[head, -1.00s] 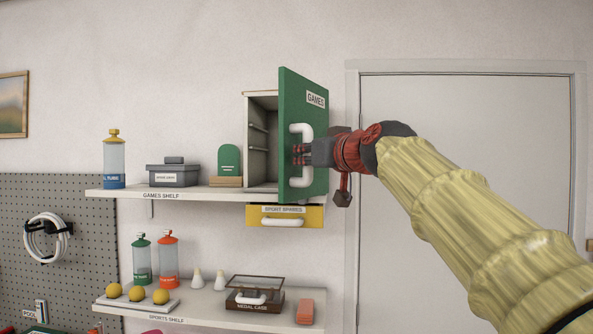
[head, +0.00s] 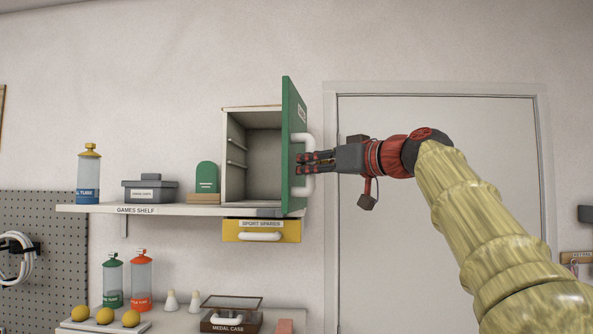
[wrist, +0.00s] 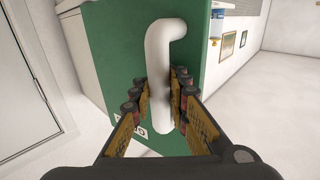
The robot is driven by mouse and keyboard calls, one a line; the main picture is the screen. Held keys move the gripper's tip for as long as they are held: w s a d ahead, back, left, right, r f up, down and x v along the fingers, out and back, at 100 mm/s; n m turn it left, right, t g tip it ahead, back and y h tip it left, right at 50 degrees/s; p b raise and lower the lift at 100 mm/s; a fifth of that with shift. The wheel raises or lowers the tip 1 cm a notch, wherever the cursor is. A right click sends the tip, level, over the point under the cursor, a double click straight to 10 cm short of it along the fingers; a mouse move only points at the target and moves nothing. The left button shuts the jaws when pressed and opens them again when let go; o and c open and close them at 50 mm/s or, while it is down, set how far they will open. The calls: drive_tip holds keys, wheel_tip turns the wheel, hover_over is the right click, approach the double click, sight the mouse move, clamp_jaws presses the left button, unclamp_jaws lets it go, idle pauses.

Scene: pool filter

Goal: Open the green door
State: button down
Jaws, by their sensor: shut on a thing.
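The green door (head: 292,130) of the games cabinet stands open, swung toward me, and I see it nearly edge-on in the head view. The cabinet's pale interior (head: 256,160) shows to its left and looks empty. My gripper (head: 303,162) is at the white door handle (head: 307,184), on the right of the door. In the wrist view the handle (wrist: 161,60) runs between the two fingers of my gripper (wrist: 163,100), which are shut on it. The green door (wrist: 110,50) fills the space behind the handle. The lettered label is partly hidden by a finger.
The games shelf (head: 140,209) holds a blue tube (head: 88,175), a grey box (head: 150,191) and a green rounded piece (head: 206,178). A yellow drawer (head: 262,231) hangs below the cabinet. A closed white door (head: 440,240) is behind my arm. Clear wall lies above.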

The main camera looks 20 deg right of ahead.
drive_tip(key=d+n+g+y+p, duration=0.3)
drive_tip(key=d+y+p, duration=0.1)
drive_tip(key=d, duration=0.2)
drive_tip(key=shift+s+f, duration=0.3)
drive_tip(key=shift+s, duration=0.05)
drive_tip(key=shift+d, duration=0.1)
drive_tip(key=c, duration=2.2)
unclamp_jaws()
drive_tip(key=shift+o, duration=0.6)
drive_tip(key=shift+s+d+r, duration=0.1)
drive_tip(key=shift+s, duration=0.2)
drive_tip(key=shift+o, duration=1)
drive_tip(key=shift+r, duration=0.15)
drive_tip(key=v, duration=1.2)
drive_tip(key=shift+f, duration=0.2)
